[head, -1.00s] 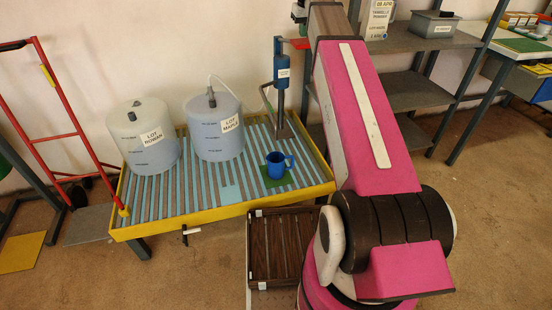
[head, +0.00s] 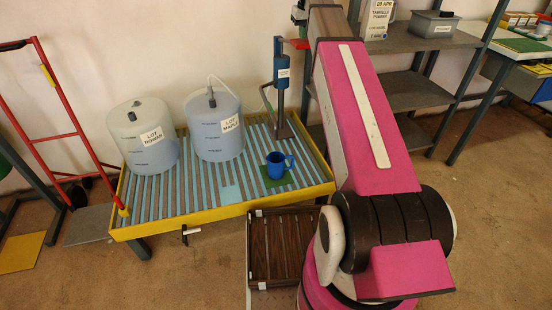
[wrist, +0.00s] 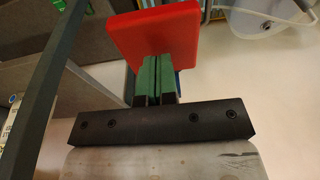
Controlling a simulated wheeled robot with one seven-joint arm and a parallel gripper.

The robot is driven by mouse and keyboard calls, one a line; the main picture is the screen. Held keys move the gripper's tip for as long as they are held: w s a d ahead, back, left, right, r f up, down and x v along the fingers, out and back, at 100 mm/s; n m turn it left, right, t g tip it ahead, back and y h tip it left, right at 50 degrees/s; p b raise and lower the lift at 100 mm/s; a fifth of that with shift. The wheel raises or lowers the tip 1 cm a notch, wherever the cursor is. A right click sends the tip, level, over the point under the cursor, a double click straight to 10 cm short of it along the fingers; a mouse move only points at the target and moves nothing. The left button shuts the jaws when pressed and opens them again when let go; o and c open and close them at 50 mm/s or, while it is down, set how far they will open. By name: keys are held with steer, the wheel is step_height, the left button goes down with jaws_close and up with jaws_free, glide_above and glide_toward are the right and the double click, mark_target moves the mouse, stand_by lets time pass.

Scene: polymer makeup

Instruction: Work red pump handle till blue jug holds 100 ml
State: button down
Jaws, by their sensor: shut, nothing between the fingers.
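The red pump handle (head: 299,43) sticks out to the right near the top of the blue pump (head: 282,72), partly hidden by my arm in the head view. In the wrist view it is a broad red plate (wrist: 155,35) just beyond my fingertips. My gripper (wrist: 158,62) has its green fingers together with nothing between them. The tips overlap the plate's lower edge; I cannot tell whether they touch. The blue jug (head: 276,165) stands upright on a dark green square (head: 281,182) below the pump. Its contents and level cannot be read.
Two translucent tanks, LOT ROWAN (head: 143,140) and LOT MAPLE (head: 214,128), stand on the yellow-edged slatted table (head: 180,222). A hose rises from LOT MAPLE. Grey shelves (head: 410,90) stand right of my arm. A dark slatted crate (head: 277,268) sits in front of the table.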

step_height(320, 180, down, 15)
steer(key=shift+r, duration=0.2)
stand_by(2.7)
steer(key=shift+r, duration=0.1)
steer(key=shift+r, duration=7.6)
steer(key=shift+s, duration=0.1)
